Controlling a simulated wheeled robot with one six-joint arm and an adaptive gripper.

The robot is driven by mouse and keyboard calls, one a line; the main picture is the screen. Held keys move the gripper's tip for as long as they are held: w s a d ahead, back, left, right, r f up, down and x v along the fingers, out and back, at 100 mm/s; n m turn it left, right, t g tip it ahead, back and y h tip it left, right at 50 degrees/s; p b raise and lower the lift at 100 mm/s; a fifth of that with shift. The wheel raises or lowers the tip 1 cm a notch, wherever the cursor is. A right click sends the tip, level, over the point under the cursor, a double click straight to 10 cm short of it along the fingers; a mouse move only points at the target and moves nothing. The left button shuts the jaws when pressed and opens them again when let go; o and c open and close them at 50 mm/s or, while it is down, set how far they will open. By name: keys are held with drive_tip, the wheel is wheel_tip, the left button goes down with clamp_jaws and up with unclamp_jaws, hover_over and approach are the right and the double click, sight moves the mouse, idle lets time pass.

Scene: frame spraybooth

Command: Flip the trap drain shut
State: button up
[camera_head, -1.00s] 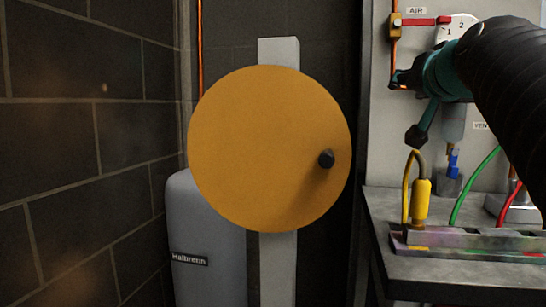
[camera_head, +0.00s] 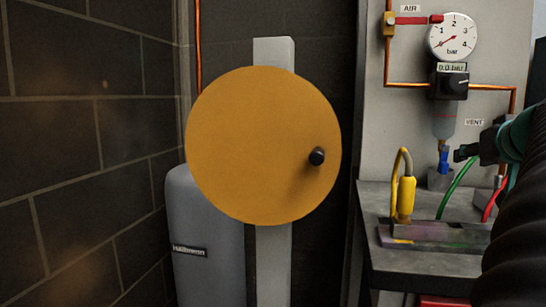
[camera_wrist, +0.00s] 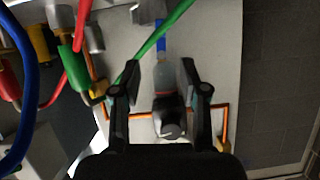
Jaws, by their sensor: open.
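The trap's blue drain (camera_head: 443,160) hangs below the clear trap bowl (camera_head: 443,126) on the wall panel. In the wrist view, which is inverted, the blue drain (camera_wrist: 160,42) shows beyond the bowl (camera_wrist: 163,76). My gripper (camera_wrist: 158,70) is open, with its two dark fingers on either side of the bowl in that picture. I cannot tell the depth between them. In the head view my gripper (camera_head: 466,152) is just right of the drain, seen side-on. Nothing is held. The exact angle of the drain is too small to tell.
Above the bowl are a black regulator (camera_head: 449,84) and a gauge (camera_head: 453,37). A red air lever (camera_head: 415,20) lies horizontal. A grey cup (camera_head: 440,181) stands under the drain. Green (camera_head: 456,187) and red (camera_head: 494,199) hoses pass close by.

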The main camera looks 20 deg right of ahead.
sight(445, 166)
drive_tip(key=p+x, duration=0.1)
drive_tip(key=x, duration=1.2)
drive_tip(key=shift+w+a+f, duration=0.1)
